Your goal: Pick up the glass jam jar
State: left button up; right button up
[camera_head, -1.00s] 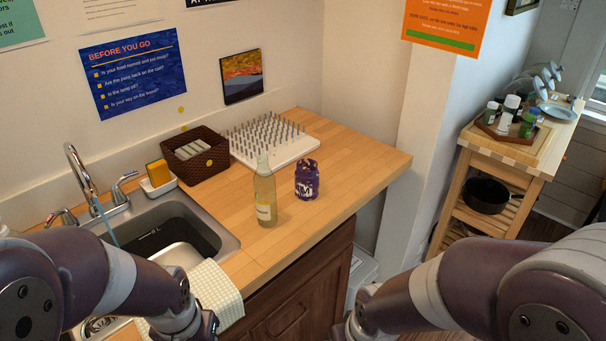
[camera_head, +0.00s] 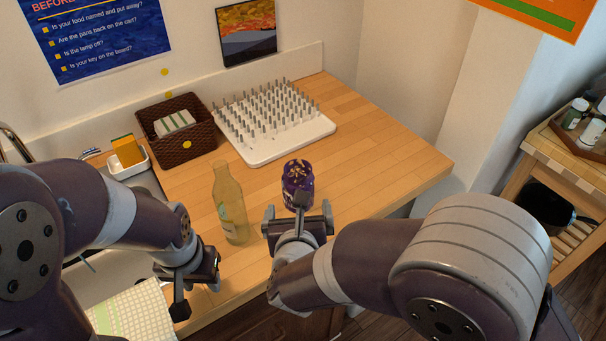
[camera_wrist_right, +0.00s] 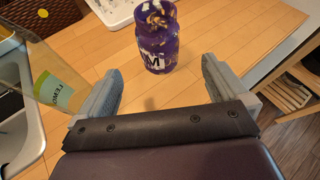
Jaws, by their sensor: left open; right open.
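My left gripper (camera_head: 196,290) is open and empty at the counter's front edge, near the sink and the cloth.
A pale glass bottle (camera_head: 230,205) stands close left of the jar and right gripper. Behind are a white pegged drying board (camera_head: 272,151) and a brown basket (camera_head: 184,152). A sponge holder (camera_head: 128,165) is by the sink. The counter right of the jar is clear.

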aim_at(298, 185)
jog(key=shift+m, duration=0.7)
jog(key=b+x, duration=0.1)
jog(key=x, duration=0.6)
jog(key=shift+w+r, duration=0.1)
jog(key=shift+w, duration=0.05)
jog(key=x, duration=0.5)
jog(key=shift+a, duration=0.15)
jog(key=shift+r, duration=0.1)
jog(key=shift+c, duration=0.9)
jog(key=c, duration=0.9)
